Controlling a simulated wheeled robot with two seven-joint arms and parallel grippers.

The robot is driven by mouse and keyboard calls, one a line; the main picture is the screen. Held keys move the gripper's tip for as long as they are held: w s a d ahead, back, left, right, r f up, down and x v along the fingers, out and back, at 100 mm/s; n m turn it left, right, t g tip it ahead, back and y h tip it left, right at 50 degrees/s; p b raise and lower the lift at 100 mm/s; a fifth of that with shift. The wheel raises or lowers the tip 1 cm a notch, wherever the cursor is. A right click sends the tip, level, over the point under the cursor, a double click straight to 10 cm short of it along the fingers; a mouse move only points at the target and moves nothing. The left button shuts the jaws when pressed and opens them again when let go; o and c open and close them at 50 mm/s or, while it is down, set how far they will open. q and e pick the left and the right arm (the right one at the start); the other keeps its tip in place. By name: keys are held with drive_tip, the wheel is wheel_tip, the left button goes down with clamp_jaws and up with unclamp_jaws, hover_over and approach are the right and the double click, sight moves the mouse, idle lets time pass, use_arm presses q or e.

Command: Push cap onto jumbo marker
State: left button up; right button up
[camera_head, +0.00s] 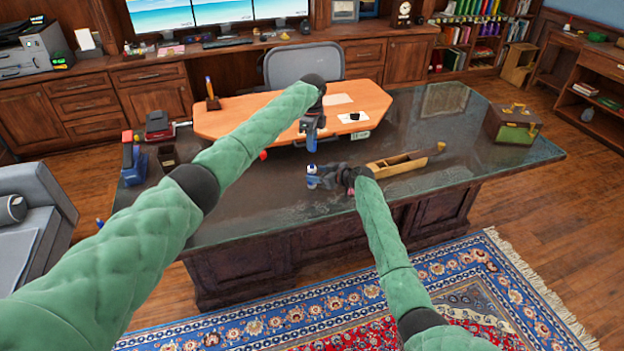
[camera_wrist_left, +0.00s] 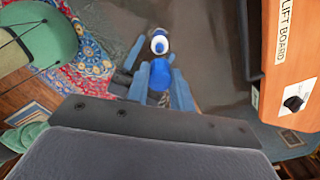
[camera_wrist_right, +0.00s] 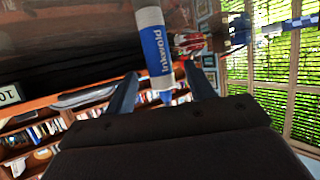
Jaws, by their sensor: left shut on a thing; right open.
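My left gripper (camera_head: 311,147) points down above the desk, shut on a blue cap (camera_wrist_left: 160,76), which shows between its fingers in the left wrist view. The jumbo marker (camera_head: 312,171), white with a blue label, is below the left gripper. In the left wrist view the marker's round white end with a blue centre (camera_wrist_left: 159,45) shows just beyond the cap, apart in the picture. My right gripper (camera_wrist_right: 163,90) is open. The marker's label (camera_wrist_right: 156,50) passes between its fingers; I cannot tell whether they touch it.
The dark glossy desk (camera_head: 240,205) has free room on its left front. An orange-brown lift board (camera_head: 235,122) lies behind. A green-and-brown case (camera_head: 513,124) stands at the right; a blue-and-red object (camera_head: 133,160) at the left.

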sight(315, 173)
drive_tip(key=shift+x, duration=1.8)
clamp_jaws()
